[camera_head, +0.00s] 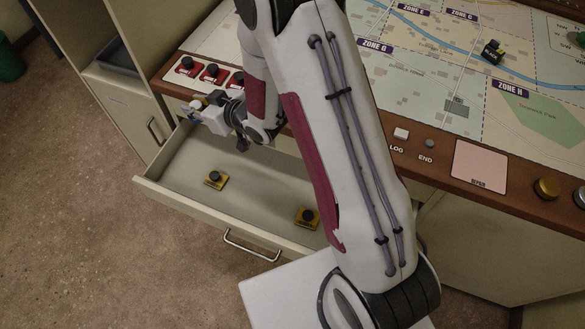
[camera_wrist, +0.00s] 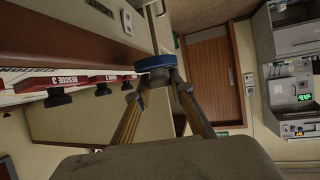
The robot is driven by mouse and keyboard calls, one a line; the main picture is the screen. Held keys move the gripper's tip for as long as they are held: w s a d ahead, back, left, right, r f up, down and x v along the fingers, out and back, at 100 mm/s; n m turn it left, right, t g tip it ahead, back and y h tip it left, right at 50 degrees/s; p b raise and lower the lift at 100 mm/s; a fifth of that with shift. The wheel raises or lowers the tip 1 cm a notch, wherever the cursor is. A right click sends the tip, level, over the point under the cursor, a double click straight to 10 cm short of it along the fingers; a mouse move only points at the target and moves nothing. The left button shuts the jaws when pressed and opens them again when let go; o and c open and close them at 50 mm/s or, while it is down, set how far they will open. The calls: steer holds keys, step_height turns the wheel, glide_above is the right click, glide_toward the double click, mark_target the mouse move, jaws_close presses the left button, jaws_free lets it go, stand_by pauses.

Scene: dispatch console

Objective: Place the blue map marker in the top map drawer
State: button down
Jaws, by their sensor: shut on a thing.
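My gripper (camera_wrist: 157,88) is shut on the blue map marker (camera_wrist: 155,62). In the wrist view, the marker's blue disc shows beyond the fingertips, with its dark knob between them. In the head view, the wrist end of my arm is above the back left part of the open map drawer (camera_head: 258,190), near the console's front edge. The held marker is too small there to make out clearly. The drawer is pulled out, and my forearm hides its right part.
Two yellow markers with dark knobs lie in the drawer, one at the left (camera_head: 215,180) and one at the right (camera_head: 307,218). Red rescue markers (camera_head: 211,72) stand on the console's left end. A dark marker (camera_head: 492,52) stands on the map. The drawer floor between the yellow markers is clear.

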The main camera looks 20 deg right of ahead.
steer(key=s+d+f, duration=0.3)
steer(key=s+f, duration=0.3)
steer(key=f, duration=0.2)
steer(key=s+d+f, duration=0.4)
steer(key=s+f, duration=0.2)
steer(key=f, duration=0.3)
steer(key=shift+s+n+y, duration=0.3)
steer(key=shift+d+f, duration=0.1)
glide_above(251, 191)
steer(key=shift+f, duration=2.85)
steer(key=shift+f, duration=2.1)
steer(key=shift+f, duration=0.1)
